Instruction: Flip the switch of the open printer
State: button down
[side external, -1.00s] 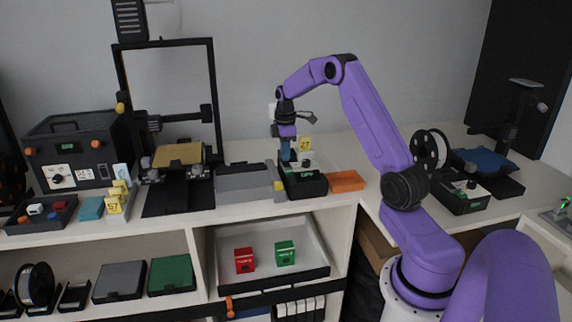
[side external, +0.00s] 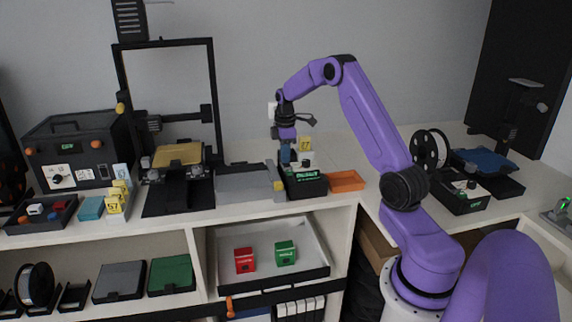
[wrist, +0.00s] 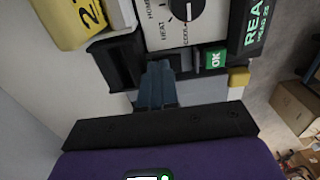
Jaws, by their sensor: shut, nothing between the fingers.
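The open printer (side external: 180,154) is a black frame with a gold bed, standing on the left of the worktop. To its right is a small black control box (side external: 305,189) with a lit green display. In the wrist view its panel (wrist: 205,22) has a dial marked HOME, HEAT and COOL, a green OK button (wrist: 215,59) and a display (wrist: 255,25) with green text. A black recessed block (wrist: 118,60), perhaps the switch, sits left of the dial. My gripper (wrist: 157,72) is shut and empty, its blue-grey fingertips beside that block; contact cannot be told.
A yellow number tag (wrist: 78,15) stands close to the fingers. An orange tray (side external: 346,181) lies right of the control box, a grey slab (side external: 243,183) left of it. An enclosed printer (side external: 75,148) is at far left; a spool (side external: 430,149) and another device stand right.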

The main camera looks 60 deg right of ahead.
notch_tip(320, 180, up, 7)
jog(key=shift+f, duration=0.15)
dwell(0.7)
jog(key=a+r+n, duration=0.1)
jog(key=a+r, duration=0.2)
jog(key=a, duration=1.4)
jog(key=s+a, duration=1)
jog(key=a, duration=0.3)
jog(key=s+a+f+n, duration=0.1)
jog(key=s+a, duration=0.2)
jog(key=s, duration=0.9)
jog(key=s+a+f+n, duration=0.1)
jog(key=s+a, duration=0.2)
jog(key=s, duration=0.9)
jog(key=shift+n, duration=0.3)
